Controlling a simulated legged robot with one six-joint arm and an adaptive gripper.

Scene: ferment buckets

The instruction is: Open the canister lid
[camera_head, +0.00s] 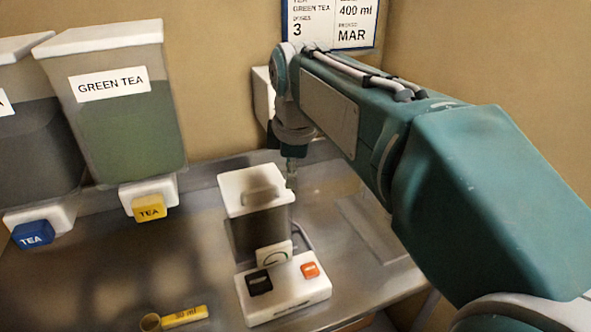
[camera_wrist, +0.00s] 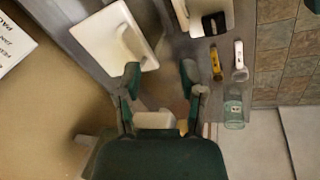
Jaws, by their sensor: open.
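The canister (camera_head: 258,232) is a dark, see-through box with a white lid (camera_head: 234,189) on top. The lid looks closed and has a raised handle (camera_head: 262,189). In the wrist view, the lid (camera_wrist: 98,38) lies above and left of my fingers, with its handle (camera_wrist: 133,42) near the left fingertip. My gripper (camera_wrist: 160,74) is open and empty in the wrist view. In the head view, my gripper (camera_head: 291,172) hangs just behind the lid's right side; its fingers are mostly hidden or unclear there, and contact cannot be told.
A white base (camera_head: 285,296) with black and orange buttons stands before the canister. Dispensers, including one labelled GREEN TEA (camera_head: 125,120), stand left. A yellow spoon (camera_head: 183,316) lies in front. A pale spoon (camera_wrist: 240,62) and clear jar (camera_wrist: 234,113) show in the wrist view.

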